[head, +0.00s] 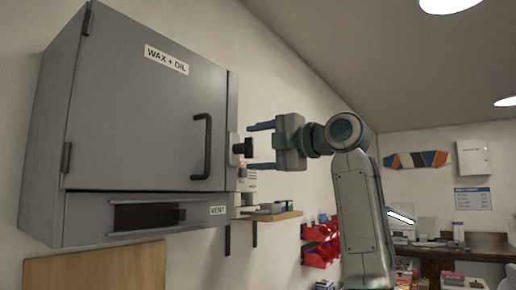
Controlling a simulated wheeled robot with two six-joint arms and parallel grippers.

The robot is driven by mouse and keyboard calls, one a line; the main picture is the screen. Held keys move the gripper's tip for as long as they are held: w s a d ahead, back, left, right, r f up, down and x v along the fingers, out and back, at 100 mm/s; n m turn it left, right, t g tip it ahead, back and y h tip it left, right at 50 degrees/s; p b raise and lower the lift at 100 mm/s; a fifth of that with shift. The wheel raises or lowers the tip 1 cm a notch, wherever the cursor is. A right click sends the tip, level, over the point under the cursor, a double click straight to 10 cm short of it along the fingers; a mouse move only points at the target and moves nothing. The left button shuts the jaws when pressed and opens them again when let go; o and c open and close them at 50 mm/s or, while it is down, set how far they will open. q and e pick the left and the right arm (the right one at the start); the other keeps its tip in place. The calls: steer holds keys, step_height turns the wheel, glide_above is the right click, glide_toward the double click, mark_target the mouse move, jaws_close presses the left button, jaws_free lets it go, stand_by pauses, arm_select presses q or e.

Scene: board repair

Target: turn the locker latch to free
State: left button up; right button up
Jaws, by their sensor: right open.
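The locker (140,115) is a grey wall cabinet labelled "WAX + OIL", with its door shut and a dark bar handle (207,146) on the door. The latch (243,147) is a black knob on the narrow strip at the locker's right edge. My right gripper (257,146) comes in from the right, pointing left at the latch. It is open, with one finger above the knob's level and one below it. The fingertips are close to the knob; I cannot tell whether they touch it. My left gripper is not in view.
A small red light (242,173) shows below the latch. A wooden shelf (278,216) with small items is lower down on the wall. Red bins (320,244) and a dark workbench (470,252) stand farther back. A vent slot (146,216) lies under the door.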

steer(key=shift+s+d, duration=0.2)
steer(key=shift+d, duration=0.2)
steer(key=b+v, duration=0.4)
steer(key=v, duration=0.5)
steer(key=shift+s+d, duration=0.25)
steer(key=shift+d, duration=0.05)
